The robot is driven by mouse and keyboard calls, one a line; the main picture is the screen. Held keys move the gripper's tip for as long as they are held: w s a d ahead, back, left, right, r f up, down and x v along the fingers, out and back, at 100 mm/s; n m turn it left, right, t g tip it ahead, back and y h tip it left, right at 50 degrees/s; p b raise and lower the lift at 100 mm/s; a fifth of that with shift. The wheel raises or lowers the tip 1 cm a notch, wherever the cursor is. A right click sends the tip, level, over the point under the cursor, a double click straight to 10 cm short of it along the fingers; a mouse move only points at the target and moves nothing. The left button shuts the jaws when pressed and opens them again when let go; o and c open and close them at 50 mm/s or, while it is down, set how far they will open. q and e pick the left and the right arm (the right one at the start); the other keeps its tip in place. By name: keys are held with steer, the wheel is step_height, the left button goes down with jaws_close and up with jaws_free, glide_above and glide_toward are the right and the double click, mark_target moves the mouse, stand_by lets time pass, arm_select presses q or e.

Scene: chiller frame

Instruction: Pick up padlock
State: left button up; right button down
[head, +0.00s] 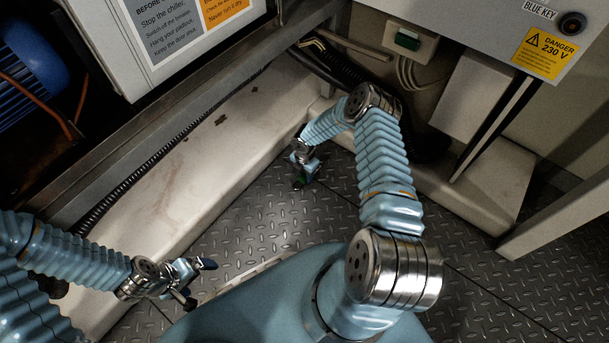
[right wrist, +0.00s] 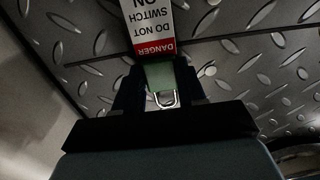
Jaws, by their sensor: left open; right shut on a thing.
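My right gripper (right wrist: 160,92) is shut on a green padlock (right wrist: 165,76) in the right wrist view. The padlock's silver shackle (right wrist: 164,99) points toward the wrist. A red and white danger tag (right wrist: 147,25) shows just beyond the padlock, over the floor. In the head view my right gripper (head: 303,180) is low over the floor near the white plinth, with a small bit of green at its fingertips. My left gripper (head: 196,277) is open and empty at the lower left.
A white plinth (head: 185,180) runs along the chiller frame on the left. A cabinet with a yellow 230 V label (head: 543,53) stands at the upper right. A green switch (head: 407,41) is on the back wall. The diamond-plate floor (head: 270,215) is mostly clear.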

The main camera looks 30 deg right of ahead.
mark_target(304, 176)
steer(key=shift+r, duration=0.4)
step_height(304, 176, up, 3)
steer(key=shift+f+p, duration=0.1)
steer(key=shift+p, duration=0.3)
steer(key=s+a+r, duration=0.5)
steer(key=s+r, duration=0.4)
steer(key=s, duration=0.4)
steer(key=shift+r+b, duration=0.15)
steer(key=shift+b, duration=0.15)
